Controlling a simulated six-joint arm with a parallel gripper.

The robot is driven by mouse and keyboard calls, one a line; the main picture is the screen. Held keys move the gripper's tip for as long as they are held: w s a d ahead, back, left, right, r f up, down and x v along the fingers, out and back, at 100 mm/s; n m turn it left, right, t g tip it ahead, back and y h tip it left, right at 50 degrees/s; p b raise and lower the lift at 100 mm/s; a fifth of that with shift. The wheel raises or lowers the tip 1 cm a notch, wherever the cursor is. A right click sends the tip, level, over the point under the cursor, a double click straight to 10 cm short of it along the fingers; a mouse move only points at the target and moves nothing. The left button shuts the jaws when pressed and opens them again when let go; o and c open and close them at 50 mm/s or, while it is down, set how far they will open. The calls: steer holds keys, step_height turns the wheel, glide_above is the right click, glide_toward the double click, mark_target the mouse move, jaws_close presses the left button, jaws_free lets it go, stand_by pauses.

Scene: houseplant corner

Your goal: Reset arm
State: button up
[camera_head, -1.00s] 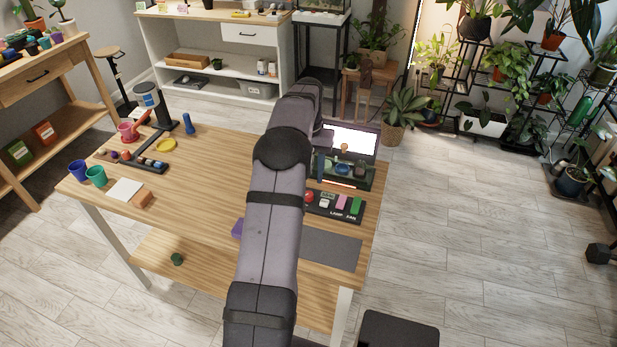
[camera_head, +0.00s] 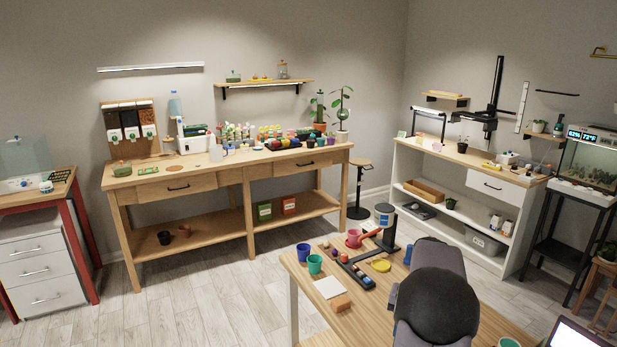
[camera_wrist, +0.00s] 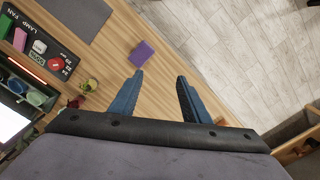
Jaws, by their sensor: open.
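My arm (camera_head: 436,305) shows at the lower right of the head view, over the wooden table. Its gripper end is hidden there. In the wrist view my gripper (camera_wrist: 157,88) is open, with two blue fingers apart and nothing between their tips. Below the fingers is the bare wooden tabletop (camera_wrist: 112,62). A purple block (camera_wrist: 141,53) lies on it just beyond the left fingertip, apart from it.
In the wrist view a black button panel (camera_wrist: 40,48) and a grey mat (camera_wrist: 78,14) lie at left. In the head view cups (camera_head: 314,264), a white square (camera_head: 329,287) and a yellow dish (camera_head: 380,265) stand on the table. A workbench (camera_head: 180,185) stands behind; floor between is clear.

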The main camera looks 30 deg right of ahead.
steer(key=w+a+n, duration=0.2)
steer(key=a+n, duration=0.4)
steer(key=a, duration=1.7)
steer(key=s+a+f+n+p, duration=0.1)
steer(key=s+a+n, duration=0.3)
steer(key=s+a, duration=0.5)
steer(key=a, duration=0.4)
steer(key=shift+s+f+n, duration=0.2)
steer(key=shift+s+n, duration=0.2)
